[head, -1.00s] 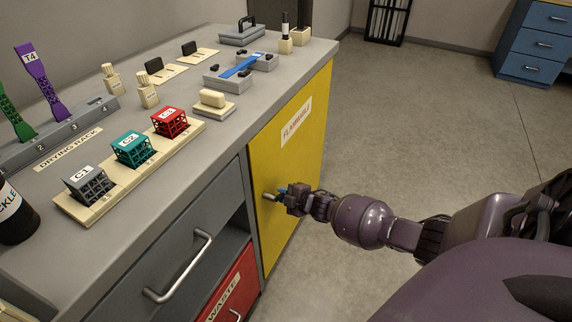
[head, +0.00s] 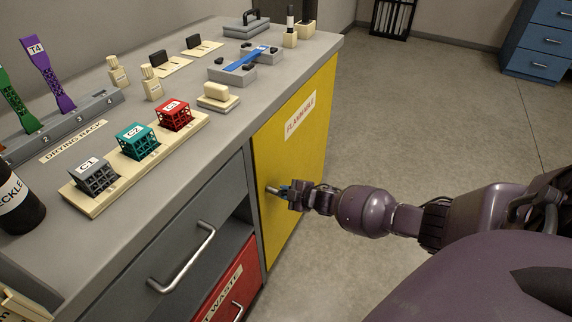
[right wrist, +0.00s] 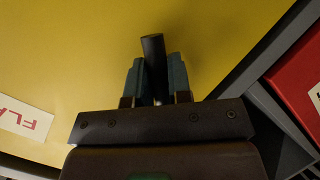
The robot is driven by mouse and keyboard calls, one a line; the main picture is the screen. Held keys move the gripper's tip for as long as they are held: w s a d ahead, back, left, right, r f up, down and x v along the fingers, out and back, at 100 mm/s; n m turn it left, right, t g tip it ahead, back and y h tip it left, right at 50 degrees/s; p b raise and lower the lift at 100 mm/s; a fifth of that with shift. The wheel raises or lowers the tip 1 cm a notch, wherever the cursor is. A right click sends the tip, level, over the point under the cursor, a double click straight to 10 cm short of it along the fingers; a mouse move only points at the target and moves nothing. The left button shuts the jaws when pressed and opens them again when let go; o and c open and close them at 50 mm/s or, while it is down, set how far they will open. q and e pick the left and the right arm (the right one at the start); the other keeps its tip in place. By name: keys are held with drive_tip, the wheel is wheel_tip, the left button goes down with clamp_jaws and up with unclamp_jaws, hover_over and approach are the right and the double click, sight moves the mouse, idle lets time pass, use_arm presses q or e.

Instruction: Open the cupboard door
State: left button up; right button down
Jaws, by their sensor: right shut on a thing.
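The yellow cupboard door (head: 305,150) carries a FLAMMABLE label and appears shut, in line with the cabinet front. Its handle (head: 273,190) is a short bar near the door's left edge. My right gripper (head: 284,191) is at the handle, its arm coming in from the right. In the right wrist view the two blue-grey fingers (right wrist: 157,82) are on either side of the dark handle bar (right wrist: 153,58), shut on it, with the yellow door (right wrist: 80,60) behind. My left gripper is not in view.
Left of the door are a grey drawer (head: 185,245) with a bar handle and a red WASTE drawer (head: 232,290). The grey worktop (head: 215,150) above holds lattice cubes, a drying rack and small fixtures. The floor (head: 420,130) right of the door is clear.

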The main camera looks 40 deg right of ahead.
drive_tip(key=s+d+n+y+b, duration=0.1)
drive_tip(key=s+d+n+y, duration=0.1)
drive_tip(key=s+d, duration=1.3)
drive_tip(key=s, duration=0.2)
drive_tip(key=shift+s+d+n+g+y, duration=0.3)
drive_tip(key=shift+s+d+g, duration=0.05)
drive_tip(key=shift+s+g, duration=0.05)
drive_tip(key=c, duration=1.1)
unclamp_jaws()
drive_tip(key=shift+r, duration=0.1)
drive_tip(key=shift+o, duration=0.2)
drive_tip(key=shift+s, duration=0.15)
drive_tip(key=p+v, duration=0.2)
drive_tip(key=v, duration=0.8)
drive_tip(key=shift+s+d+r, duration=0.15)
drive_tip(key=shift+s+d, duration=0.05)
